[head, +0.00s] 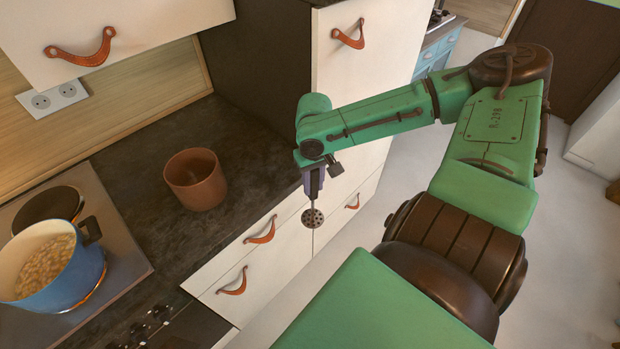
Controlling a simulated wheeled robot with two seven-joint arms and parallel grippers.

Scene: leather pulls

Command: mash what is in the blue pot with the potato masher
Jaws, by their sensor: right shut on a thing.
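The blue pot (75,279) stands on the stove at the left edge of the head view. It holds a pale, lumpy food (46,263). The potato masher (313,217) hangs below my right gripper (312,180), its round, holed plate pointing down. My right gripper is shut on it, in front of the white drawers and just off the counter's edge, well to the right of the pot. The upper part of the masher is hidden by the gripper. My left gripper is not in view.
A brown clay pot (195,180) stands on the dark counter (150,155) between the blue pot and my right gripper. White drawers (280,250) with leather pulls are below the counter. A cupboard hangs above.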

